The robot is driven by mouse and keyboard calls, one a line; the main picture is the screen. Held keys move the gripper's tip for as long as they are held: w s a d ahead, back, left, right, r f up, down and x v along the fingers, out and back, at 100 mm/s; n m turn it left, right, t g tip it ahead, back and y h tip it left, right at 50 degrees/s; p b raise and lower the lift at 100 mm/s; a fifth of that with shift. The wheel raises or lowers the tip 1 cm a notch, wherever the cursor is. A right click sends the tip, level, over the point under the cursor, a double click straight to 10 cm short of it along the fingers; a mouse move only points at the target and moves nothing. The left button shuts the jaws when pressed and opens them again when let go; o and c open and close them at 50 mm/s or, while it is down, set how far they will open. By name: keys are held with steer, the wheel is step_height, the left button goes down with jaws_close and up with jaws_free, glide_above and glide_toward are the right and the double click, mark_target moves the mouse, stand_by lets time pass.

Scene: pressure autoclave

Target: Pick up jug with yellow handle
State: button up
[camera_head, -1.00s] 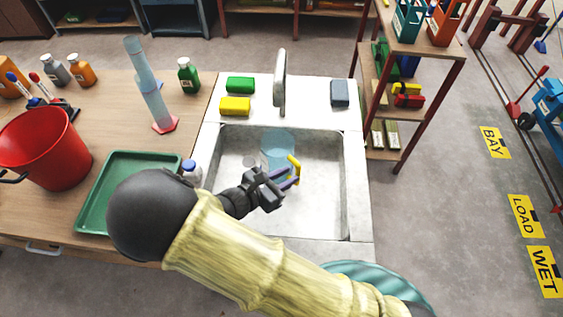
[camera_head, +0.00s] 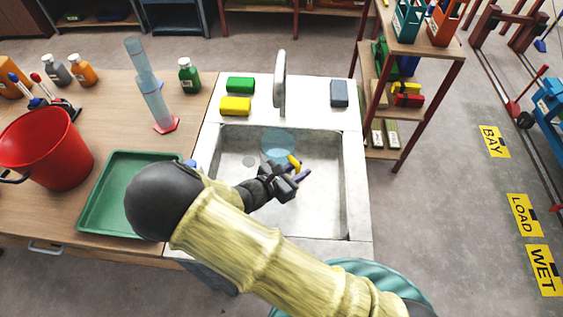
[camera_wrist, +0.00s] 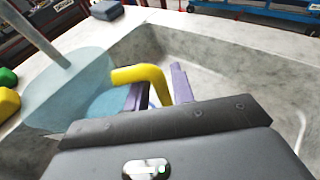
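The jug (camera_head: 277,143) is translucent pale blue and stands in the sink basin. Its yellow handle (camera_head: 294,162) points toward the front right. In the wrist view the jug (camera_wrist: 65,85) fills the left, and the yellow handle (camera_wrist: 145,74) bends down toward the space between my gripper's purple fingers (camera_wrist: 159,92). My gripper (camera_head: 294,178) is open, at the handle's near side. A gap shows between the handle and the right finger; contact with the left finger cannot be told. My wrist hides the handle's lower end.
The sink (camera_head: 330,215) has raised walls around the jug. A tall faucet (camera_head: 280,80) rises behind it. Yellow (camera_head: 235,106) and green (camera_head: 240,85) sponges and a grey block (camera_head: 339,93) lie on the rim. A green tray (camera_head: 95,205) is at left.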

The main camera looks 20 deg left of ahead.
steer(key=shift+c, duration=0.5)
jaws_close()
steer(key=shift+r, duration=0.2)
step_height(320, 180, up, 10)
steer(key=shift+f, duration=0.15)
stand_by(0.3)
